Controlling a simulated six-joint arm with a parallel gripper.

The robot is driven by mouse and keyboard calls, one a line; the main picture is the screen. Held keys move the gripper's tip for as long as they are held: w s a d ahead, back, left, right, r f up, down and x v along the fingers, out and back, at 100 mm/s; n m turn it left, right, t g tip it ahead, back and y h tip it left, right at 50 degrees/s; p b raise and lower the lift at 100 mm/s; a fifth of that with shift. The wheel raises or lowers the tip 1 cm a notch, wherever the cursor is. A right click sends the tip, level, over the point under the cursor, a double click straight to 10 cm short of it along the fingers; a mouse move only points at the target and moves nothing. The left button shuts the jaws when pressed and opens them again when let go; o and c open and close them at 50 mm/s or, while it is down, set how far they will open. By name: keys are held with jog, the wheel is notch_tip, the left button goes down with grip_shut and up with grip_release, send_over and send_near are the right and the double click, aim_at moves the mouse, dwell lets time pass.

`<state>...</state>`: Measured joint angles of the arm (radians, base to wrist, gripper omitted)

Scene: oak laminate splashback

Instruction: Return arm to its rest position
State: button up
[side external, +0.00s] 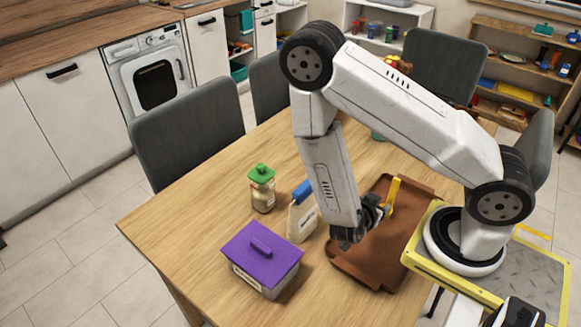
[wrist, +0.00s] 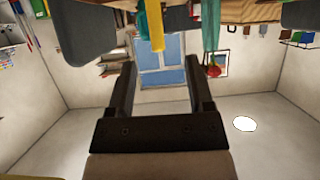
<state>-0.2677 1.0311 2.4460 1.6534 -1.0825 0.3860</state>
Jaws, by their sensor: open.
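My arm is folded over the table (side external: 190,215), with its forearm angled down. My gripper (side external: 384,210) is low over the brown tray (side external: 360,262) and partly hidden by its own wrist. A yellow upright item (side external: 394,194) shows just beyond the fingers; I cannot tell whether it touches them. In the wrist view my gripper (wrist: 162,75) is open, its two dark fingers wide apart with nothing between them. That view appears upside down. A yellow strip (wrist: 155,25) and a teal item (wrist: 211,25) hang in from its top edge.
A purple-lidded container (side external: 262,258), a green-lidded jar (side external: 262,190) and a pale bag with a blue top (side external: 302,218) stand left of my wrist. Grey chairs (side external: 188,130) surround the table. The table's left end is clear.

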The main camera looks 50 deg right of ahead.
jog(key=w+a+r+n+t+y, duration=0.2)
jog(key=w+a+r+n+y, duration=0.1)
jog(key=w+a+y, duration=0.4)
jog(key=w+a+r+n+t+y, duration=0.2)
jog(key=w+a+t+y, duration=0.15)
jog(key=a, duration=0.45)
jog(key=s+d+r+n+g+y, duration=0.2)
jog(key=d+r+n+g, duration=0.1)
jog(key=r+n, duration=0.6)
jog(key=shift+d+r+n, duration=0.15)
jog(key=shift+d+n, duration=0.5)
jog(key=shift+n, duration=1.35)
jog(key=shift+y, duration=0.25)
